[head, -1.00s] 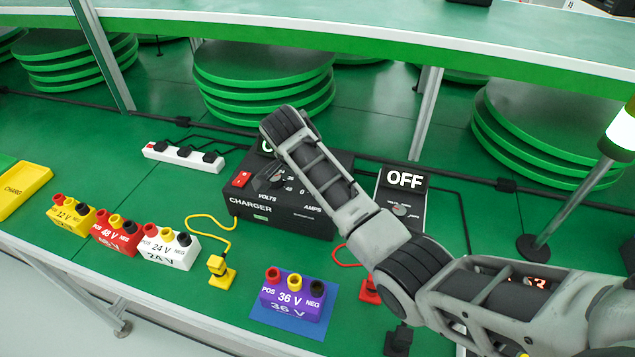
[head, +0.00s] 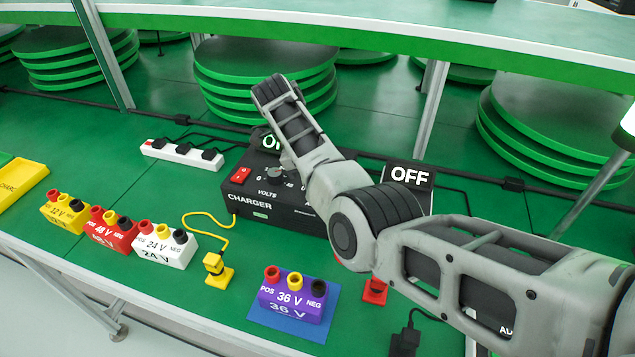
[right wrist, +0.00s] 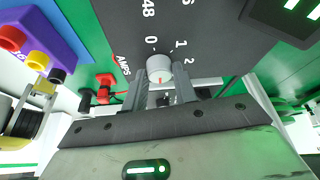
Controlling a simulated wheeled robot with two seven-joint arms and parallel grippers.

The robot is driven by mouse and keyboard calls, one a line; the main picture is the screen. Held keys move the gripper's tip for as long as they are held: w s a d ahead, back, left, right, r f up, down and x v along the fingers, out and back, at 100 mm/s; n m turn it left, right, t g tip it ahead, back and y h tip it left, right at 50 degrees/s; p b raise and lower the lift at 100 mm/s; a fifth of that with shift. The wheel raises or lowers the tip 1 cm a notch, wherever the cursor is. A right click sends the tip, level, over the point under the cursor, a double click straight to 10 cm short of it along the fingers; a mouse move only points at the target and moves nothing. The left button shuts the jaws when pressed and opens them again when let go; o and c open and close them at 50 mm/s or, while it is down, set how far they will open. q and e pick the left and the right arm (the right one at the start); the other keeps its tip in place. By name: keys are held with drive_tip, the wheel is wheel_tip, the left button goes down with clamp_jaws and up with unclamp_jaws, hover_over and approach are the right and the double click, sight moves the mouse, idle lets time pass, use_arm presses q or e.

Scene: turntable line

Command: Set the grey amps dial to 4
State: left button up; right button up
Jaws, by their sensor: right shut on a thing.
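The black charger (head: 250,206) stands mid-table, with a lit green screen on top and a red switch. My right gripper (right wrist: 163,84) is shut on the dial, one finger on each side. In the head view my arm hides the dial and these fingers. My left gripper is not in view.
A purple 36 V battery (head: 291,299) sits on a blue mat in front. Yellow, red and white batteries stand left. A yellow plug (head: 216,268), a red plug and a power strip (head: 183,154) lie around the charger.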

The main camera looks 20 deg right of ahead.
drive_tip(key=shift+d+m+b, duration=0.1)
drive_tip(key=shift+m+b, duration=0.35)
drive_tip(key=shift+m, duration=0.25)
drive_tip(key=shift+g, duration=0.3)
drive_tip(key=shift+m, duration=0.3)
drive_tip(key=o, duration=1)
